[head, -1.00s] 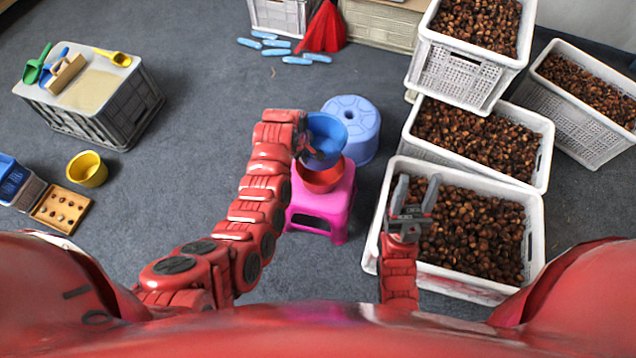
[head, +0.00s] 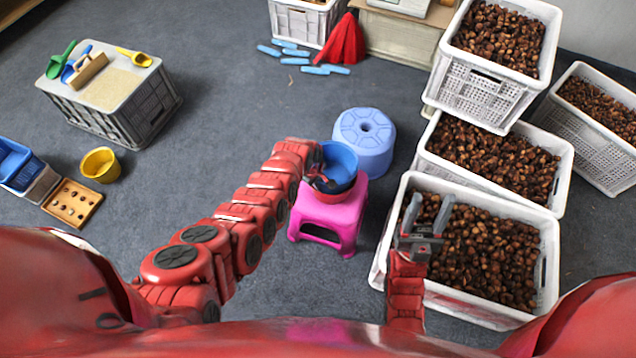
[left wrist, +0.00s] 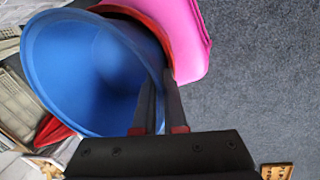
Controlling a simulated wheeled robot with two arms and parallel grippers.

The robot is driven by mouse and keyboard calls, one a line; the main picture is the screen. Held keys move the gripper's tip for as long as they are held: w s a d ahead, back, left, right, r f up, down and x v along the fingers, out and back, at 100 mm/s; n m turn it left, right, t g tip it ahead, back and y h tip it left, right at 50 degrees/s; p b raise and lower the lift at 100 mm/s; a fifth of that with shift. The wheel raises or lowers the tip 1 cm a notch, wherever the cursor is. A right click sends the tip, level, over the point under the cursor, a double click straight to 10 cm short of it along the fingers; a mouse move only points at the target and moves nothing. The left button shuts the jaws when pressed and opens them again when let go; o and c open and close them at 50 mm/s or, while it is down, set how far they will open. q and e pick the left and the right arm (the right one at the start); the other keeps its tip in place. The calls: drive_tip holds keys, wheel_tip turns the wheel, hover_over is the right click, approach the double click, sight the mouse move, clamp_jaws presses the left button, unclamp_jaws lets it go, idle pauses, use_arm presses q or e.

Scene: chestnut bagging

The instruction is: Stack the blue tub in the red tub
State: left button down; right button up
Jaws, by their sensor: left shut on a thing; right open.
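The blue tub (head: 341,160) is at the pink stool, its lower part overlapping the red tub (head: 334,197), which stands on the stool seat. It appears to sit down inside the red rim, but the exact depth is hidden. My left gripper (head: 324,182) is shut on the blue tub's near wall. In the left wrist view, the fingers (left wrist: 160,108) pinch the blue tub's (left wrist: 75,65) rim, and a strip of the red tub (left wrist: 140,14) shows close behind it. My right gripper (head: 427,213) is open and empty above the nearest chestnut crate.
The pink stool (head: 330,220) stands on the floor with a blue stool (head: 364,140) behind it. White crates of chestnuts (head: 380,235) fill the right side. A grey crate (head: 150,120) with scoops and a yellow tub (head: 100,165) are at left. The floor between is clear.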

use_arm(q)
drive_tip(key=shift+f+b, duration=0.25)
drive_tip(key=shift+b, duration=0.05)
drive_tip(key=c, duration=1)
unclamp_jaws()
drive_tip(key=shift+r, duration=0.1)
drive_tip(key=shift+s+r+p, duration=0.15)
drive_tip(key=shift+r+p, duration=0.5)
drive_tip(key=shift+r, duration=0.05)
drive_tip(key=shift+p+v, duration=0.7)
drive_tip(key=shift+v, duration=4.7)
